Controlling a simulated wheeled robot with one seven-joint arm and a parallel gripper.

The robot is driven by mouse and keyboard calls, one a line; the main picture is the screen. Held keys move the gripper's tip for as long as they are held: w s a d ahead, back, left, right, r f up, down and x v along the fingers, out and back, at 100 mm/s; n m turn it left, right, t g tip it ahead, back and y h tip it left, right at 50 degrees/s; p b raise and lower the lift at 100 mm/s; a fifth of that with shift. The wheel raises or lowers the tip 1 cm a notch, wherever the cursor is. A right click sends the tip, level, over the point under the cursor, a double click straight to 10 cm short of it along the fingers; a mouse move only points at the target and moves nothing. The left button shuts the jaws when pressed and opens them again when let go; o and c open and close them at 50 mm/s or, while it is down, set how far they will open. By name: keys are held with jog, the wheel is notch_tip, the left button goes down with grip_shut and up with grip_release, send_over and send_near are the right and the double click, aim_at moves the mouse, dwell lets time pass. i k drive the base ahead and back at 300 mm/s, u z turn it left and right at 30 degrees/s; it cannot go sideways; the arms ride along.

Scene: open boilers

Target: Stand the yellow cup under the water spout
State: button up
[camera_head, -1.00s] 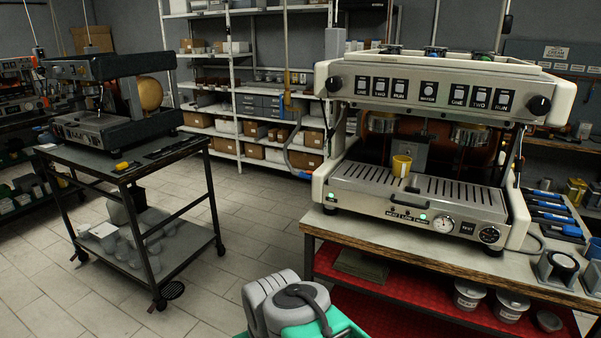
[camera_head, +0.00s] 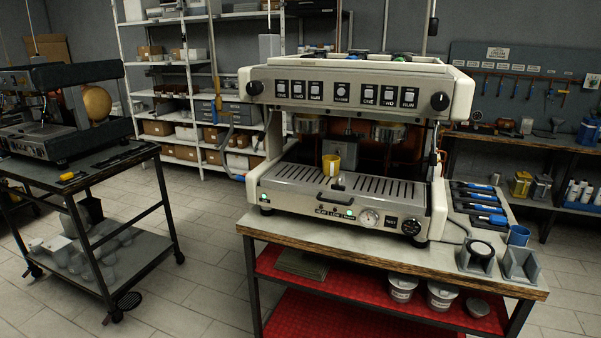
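The yellow cup (camera_head: 331,165) stands upright on the slotted drip tray (camera_head: 385,187) of the cream espresso machine (camera_head: 350,95), toward the back and left of the middle. A small grey fitting (camera_head: 339,183) shows just in front of the cup. A grey block (camera_head: 345,148) sits behind the cup, between two round metal group heads (camera_head: 388,133). I cannot make out which part is the water spout, so I cannot tell whether the cup is under it. My gripper is not in view.
The machine stands on a wood-edged bench (camera_head: 330,253) with red shelves below. A dark trolley (camera_head: 75,180) stands left. The floor between is clear.

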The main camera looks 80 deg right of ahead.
aim_at(331, 163)
jog(key=k, duration=1.2)
jog(key=z, duration=0.75)
